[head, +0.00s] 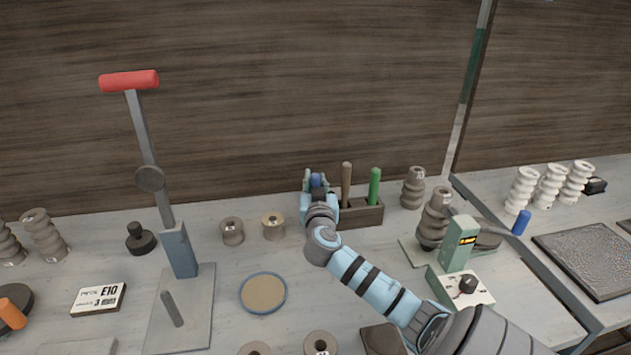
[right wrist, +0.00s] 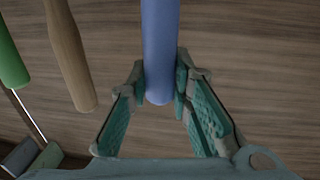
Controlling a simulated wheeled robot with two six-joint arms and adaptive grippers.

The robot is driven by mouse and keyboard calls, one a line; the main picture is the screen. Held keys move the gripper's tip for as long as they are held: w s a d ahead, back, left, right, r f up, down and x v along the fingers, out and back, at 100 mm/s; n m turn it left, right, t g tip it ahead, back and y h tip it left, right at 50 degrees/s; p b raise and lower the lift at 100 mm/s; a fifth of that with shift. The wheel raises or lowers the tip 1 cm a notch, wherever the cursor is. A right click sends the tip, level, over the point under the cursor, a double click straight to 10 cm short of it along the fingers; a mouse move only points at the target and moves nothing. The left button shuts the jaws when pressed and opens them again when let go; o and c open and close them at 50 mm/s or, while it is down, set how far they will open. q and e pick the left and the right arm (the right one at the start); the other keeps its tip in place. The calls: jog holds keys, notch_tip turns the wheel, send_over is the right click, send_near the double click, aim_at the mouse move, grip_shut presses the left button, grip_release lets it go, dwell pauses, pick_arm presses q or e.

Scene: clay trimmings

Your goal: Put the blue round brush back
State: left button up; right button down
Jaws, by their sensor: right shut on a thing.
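The blue round brush (head: 316,180) shows only as a blue handle at the left end of the wooden brush holder (head: 368,216). My right gripper (head: 316,186) is shut on it. In the right wrist view the blue handle (right wrist: 160,45) lies between the two fingertips (right wrist: 161,88), its rounded end just inside them. The brush's other end is out of that view and hidden in the head view, so I cannot tell whether it sits in a slot. A plain wooden handle (head: 346,184) and a green handle (head: 374,186) stand in the holder to its right. My left gripper is not in view.
Spools (head: 273,226) stand left of the holder, and stacked insulator-like pieces (head: 413,188) stand right of it. A round tan dish (head: 263,293) lies in front. A green device (head: 458,250) is at right. A red-handled lever press (head: 178,250) stands at left.

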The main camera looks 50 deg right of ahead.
jog(key=shift+f, duration=0.2)
jog(key=c, duration=1.5)
grip_release()
jog(key=shift+r, duration=0.1)
jog(key=shift+o, duration=0.2)
jog(key=shift+r, duration=0.25)
jog(key=v, duration=1.2)
